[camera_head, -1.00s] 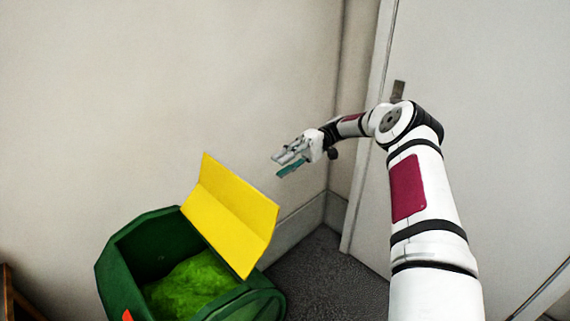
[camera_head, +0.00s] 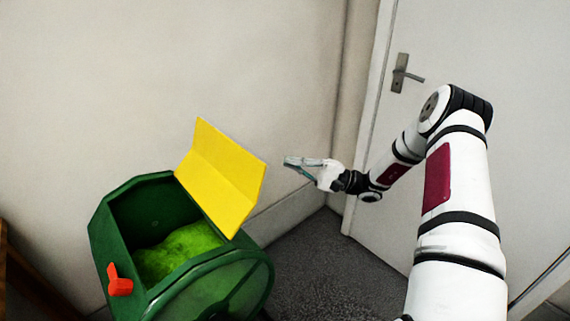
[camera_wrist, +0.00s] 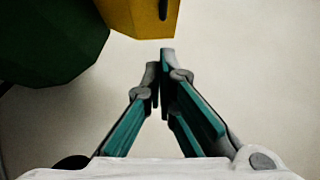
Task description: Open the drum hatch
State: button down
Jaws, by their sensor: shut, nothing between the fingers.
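The green drum (camera_head: 215,290) stands at the lower left in the head view, with bright green material (camera_head: 180,250) inside its opening. Its yellow hatch (camera_head: 222,178) stands raised at the right side of the opening, which is uncovered. A red-orange handle (camera_head: 119,281) sits on the drum's near left side. My gripper (camera_head: 287,161) is right of the hatch, apart from it, shut and empty. In the wrist view, the gripper's fingertips (camera_wrist: 161,60) meet just below the yellow hatch (camera_wrist: 140,15), and the dark green drum (camera_wrist: 45,40) shows at the upper left.
A pale wall (camera_head: 270,70) stands behind the drum. A white door (camera_head: 500,60) with a metal handle (camera_head: 402,75) is at the right behind my arm. Dark grey floor (camera_head: 330,270) is clear right of the drum. A brown wooden edge (camera_head: 8,285) shows at far left.

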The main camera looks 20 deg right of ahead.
jog(key=w+a+r, duration=0.2)
jog(key=a+r, duration=0.2)
jog(key=a, duration=0.6)
jog(key=shift+w+r, duration=0.15)
jog(key=shift+w, duration=0.1)
jog(key=shift+p, duration=0.3)
jog(key=r+p, duration=0.1)
jog(key=a+r+n+g+h+p, duration=0.1)
jog(key=a+r+n+p, duration=0.1)
jog(key=shift+s+a+r+g, duration=0.2)
jog(key=shift+s+r+g, duration=0.1)
jog(key=shift+s+r, duration=0.05)
